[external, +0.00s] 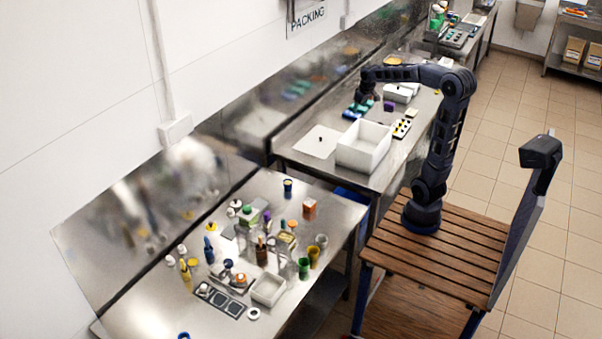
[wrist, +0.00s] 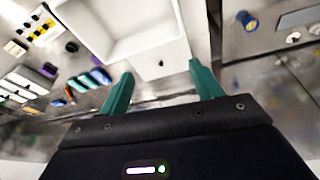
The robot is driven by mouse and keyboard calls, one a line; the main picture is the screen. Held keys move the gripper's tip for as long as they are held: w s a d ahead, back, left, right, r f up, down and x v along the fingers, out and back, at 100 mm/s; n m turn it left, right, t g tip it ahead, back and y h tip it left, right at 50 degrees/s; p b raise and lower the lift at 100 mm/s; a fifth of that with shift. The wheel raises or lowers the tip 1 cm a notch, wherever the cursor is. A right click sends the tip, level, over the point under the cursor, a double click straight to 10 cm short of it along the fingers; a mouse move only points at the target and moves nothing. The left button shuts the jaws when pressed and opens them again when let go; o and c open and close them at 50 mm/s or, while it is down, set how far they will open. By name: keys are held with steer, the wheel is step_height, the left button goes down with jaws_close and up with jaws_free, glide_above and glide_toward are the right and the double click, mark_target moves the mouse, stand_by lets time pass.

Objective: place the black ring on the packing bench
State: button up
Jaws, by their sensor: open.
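The packing bench (external: 290,148) is the steel bench below the PACKING sign. My gripper (external: 366,97) is above its far part, pointing down. In the wrist view my gripper (wrist: 160,82) shows two green fingers set wide apart, with nothing between them. I cannot clearly make out the black ring. A small dark round thing (wrist: 71,46) lies beside the white bin in the wrist view, but it is too small to tell if it is a ring. A small black spot (wrist: 161,63) sits on a pale sheet beyond the fingers; it also shows in the external view (external: 320,139).
A white open bin (external: 364,158) stands mid-bench, with a yellow-dotted tray (external: 401,128) beside it. Blue and green blocks (external: 357,109) lie under my gripper. The nearer steel bench (external: 150,312) is crowded with bottles, cups and a small white tray (external: 268,290).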

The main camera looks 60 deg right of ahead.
steer(key=s+a+f+n+t+y, duration=0.1)
steer(key=s+a+f, duration=0.1)
steer(key=s+a, duration=1.7)
steer(key=s, duration=0.3)
steer(key=shift+a+n+t, duration=0.3)
steer(key=shift+a+n, duration=0.1)
